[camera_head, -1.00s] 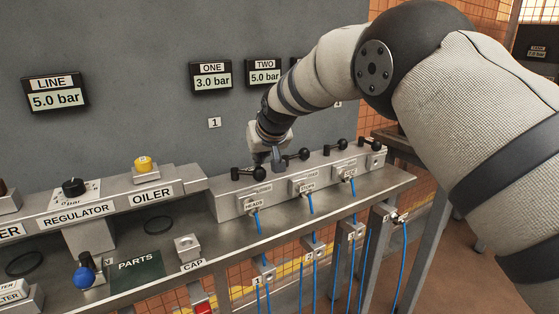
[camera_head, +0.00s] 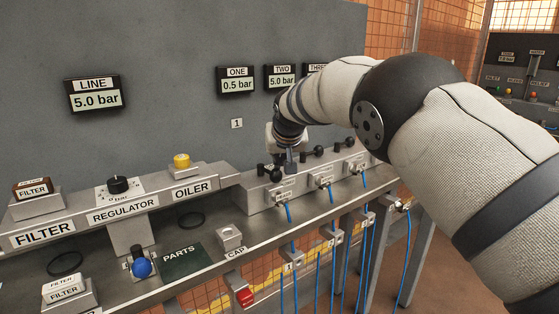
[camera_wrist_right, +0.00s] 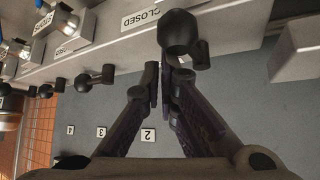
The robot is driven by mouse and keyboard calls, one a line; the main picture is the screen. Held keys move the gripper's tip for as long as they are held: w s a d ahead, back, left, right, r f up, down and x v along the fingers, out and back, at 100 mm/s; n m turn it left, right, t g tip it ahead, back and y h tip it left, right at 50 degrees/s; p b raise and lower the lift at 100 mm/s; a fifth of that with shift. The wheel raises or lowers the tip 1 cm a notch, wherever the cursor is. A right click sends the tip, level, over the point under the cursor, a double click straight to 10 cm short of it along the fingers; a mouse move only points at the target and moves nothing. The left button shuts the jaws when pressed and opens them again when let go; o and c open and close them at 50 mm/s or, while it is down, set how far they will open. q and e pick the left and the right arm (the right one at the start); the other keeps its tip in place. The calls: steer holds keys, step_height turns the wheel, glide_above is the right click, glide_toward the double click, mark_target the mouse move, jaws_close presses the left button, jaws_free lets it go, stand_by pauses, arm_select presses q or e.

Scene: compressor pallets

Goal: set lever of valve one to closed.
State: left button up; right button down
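The valve one lever is a black bar with a round knob (camera_head: 276,175), on the grey valve box at its left end. In the head view the knob points toward the front. In the right wrist view the knob (camera_wrist_right: 179,34) is large, just past the fingertips, near a CLOSED label (camera_wrist_right: 141,19). My right gripper (camera_head: 289,163) is beside the lever; in the wrist view its fingers (camera_wrist_right: 164,82) are nearly together with nothing seen between them. Contact with the knob cannot be told. The gauge ONE (camera_head: 236,82) reads 0.5 bar. My left gripper is not in view.
The levers of the other valves (camera_head: 320,151) stand to the right on the same box. Blue hoses (camera_head: 328,199) hang from its front. The LINE gauge (camera_head: 95,93) reads 5.0 bar. The cap block (camera_head: 230,238) and parts mat (camera_head: 185,261) lie on the bench to the left.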

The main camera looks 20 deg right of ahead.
steer(key=shift+s+a+f, duration=0.15)
steer(key=shift+s+f, duration=0.1)
steer(key=shift+f, duration=0.1)
stand_by(0.5)
steer(key=shift+r, duration=0.1)
